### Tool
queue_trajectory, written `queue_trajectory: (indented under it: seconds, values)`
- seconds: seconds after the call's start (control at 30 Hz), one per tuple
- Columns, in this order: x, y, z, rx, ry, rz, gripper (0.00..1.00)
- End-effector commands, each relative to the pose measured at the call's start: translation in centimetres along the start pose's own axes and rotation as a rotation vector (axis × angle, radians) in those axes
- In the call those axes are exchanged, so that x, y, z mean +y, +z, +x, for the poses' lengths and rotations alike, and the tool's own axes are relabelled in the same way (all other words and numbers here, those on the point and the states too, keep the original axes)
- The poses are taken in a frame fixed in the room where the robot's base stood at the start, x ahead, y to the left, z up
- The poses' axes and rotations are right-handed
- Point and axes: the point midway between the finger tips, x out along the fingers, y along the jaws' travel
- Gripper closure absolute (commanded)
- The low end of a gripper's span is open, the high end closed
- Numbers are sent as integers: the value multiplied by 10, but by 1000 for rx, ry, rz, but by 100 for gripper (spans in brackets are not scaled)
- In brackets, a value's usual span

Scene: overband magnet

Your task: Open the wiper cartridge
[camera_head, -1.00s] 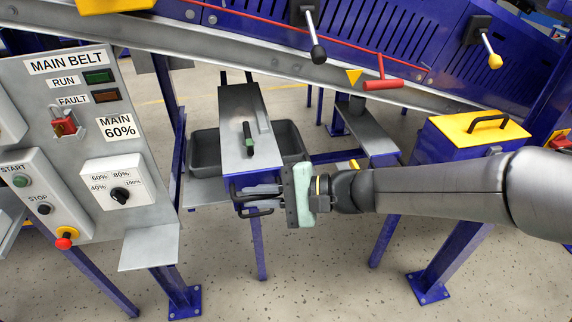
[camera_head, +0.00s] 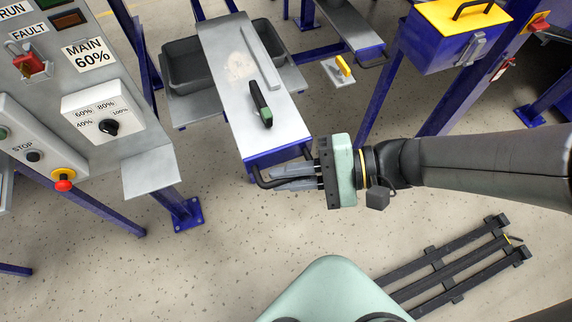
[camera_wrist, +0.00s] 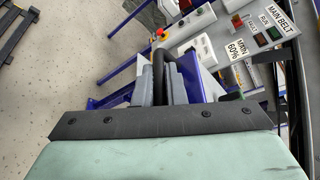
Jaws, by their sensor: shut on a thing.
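The wiper cartridge seems to be the narrow blue unit with the long grey top plate (camera_head: 240,70); no label shows on it. A green-and-black lever (camera_head: 261,104) stands on that plate. A black bar handle (camera_head: 264,183) projects from its blue front end. My gripper (camera_head: 285,178) is shut on this handle, coming from the right. In the wrist view the black handle (camera_wrist: 158,66) runs between the two grey fingers, and the fingers partly hide it.
A dark grey bin (camera_head: 185,65) stands behind and beside the plate. The control panel (camera_head: 70,65) with its grey shelf (camera_head: 148,172) is at left. A blue box with a yellow lid (camera_head: 455,20) is above my arm.

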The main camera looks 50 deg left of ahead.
Motion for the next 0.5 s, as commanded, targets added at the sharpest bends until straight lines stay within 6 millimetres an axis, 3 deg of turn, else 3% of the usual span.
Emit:
queue_trajectory:
  seconds: [0.13, 0.17, 0.2, 0.5]
  values:
    - [0, 1, 0, -4, 0, -1, 100]
    - [0, 0, 0, -3, 0, -1, 81]
    - [0, 0, 0, -3, 0, -1, 70]
    - [0, 0, 0, -1, 0, -1, 68]
